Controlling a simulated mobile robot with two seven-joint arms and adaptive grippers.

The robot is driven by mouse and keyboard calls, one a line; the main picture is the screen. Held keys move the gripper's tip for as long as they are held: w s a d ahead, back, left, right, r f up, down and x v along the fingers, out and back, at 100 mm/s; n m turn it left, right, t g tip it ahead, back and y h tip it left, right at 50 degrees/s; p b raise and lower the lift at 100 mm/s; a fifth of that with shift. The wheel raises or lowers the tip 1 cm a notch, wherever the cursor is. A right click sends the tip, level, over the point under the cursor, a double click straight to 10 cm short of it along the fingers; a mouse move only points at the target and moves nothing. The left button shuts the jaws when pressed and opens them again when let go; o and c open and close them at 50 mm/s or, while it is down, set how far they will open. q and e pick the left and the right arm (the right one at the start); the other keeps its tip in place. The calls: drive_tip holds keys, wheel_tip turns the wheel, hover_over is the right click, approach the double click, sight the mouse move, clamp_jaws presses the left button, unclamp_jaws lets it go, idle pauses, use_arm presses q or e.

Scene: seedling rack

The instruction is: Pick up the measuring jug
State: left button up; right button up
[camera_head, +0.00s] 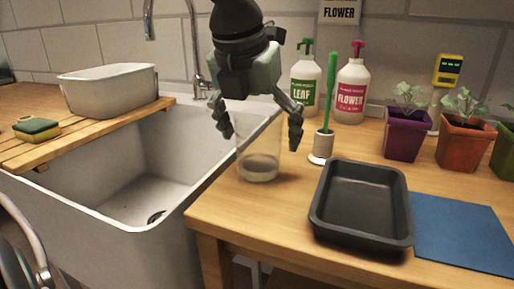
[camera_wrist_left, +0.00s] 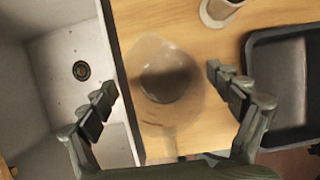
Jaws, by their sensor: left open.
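The clear measuring jug (camera_head: 258,163) stands upright on the wooden counter at the sink's right edge. In the left wrist view the jug (camera_wrist_left: 165,80) lies between the two fingers, seen from above, its outline faint. My left gripper (camera_head: 259,132) is open and points down over the jug, one finger on each side near its rim. In the left wrist view the fingers (camera_wrist_left: 160,88) are spread with visible gaps to the jug. My right gripper is not in view.
A black tray (camera_head: 319,222) and blue mat (camera_head: 470,235) lie to the right. A green brush in its holder (camera_head: 323,147) stands close behind the jug. Bottles (camera_head: 351,92) and potted seedlings (camera_head: 405,137) stand farther back. The sink (camera_head: 120,215) is left.

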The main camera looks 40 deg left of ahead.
sight(257, 111)
use_arm(q)
drive_tip(key=shift+w+f, duration=0.2)
drive_tip(key=shift+f, duration=0.2)
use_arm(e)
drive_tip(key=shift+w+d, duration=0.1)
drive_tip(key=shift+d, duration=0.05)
use_arm(q)
drive_tip(key=shift+c, duration=0.3)
drive_tip(key=c, duration=1.3)
drive_tip(key=shift+r, duration=0.1)
drive_tip(key=shift+r, duration=0.95)
drive_tip(key=shift+s+a+r, duration=0.1)
drive_tip(key=shift+a+r, duration=0.05)
drive_tip(key=shift+r, duration=0.5)
drive_tip(key=shift+a+r, duration=0.15)
drive_tip(key=shift+r, duration=0.45)
drive_tip(key=shift+s+a+r, duration=0.9)
drive_tip(key=shift+a+r, duration=0.15)
drive_tip(key=shift+a, duration=0.55)
drive_tip(key=shift+s+a+r, duration=0.85)
drive_tip(key=shift+a+r, duration=0.2)
drive_tip(key=shift+a, duration=0.55)
drive_tip(key=shift+s+a+r, duration=0.9)
drive_tip(key=shift+a+r, duration=0.15)
drive_tip(key=shift+a, duration=0.55)
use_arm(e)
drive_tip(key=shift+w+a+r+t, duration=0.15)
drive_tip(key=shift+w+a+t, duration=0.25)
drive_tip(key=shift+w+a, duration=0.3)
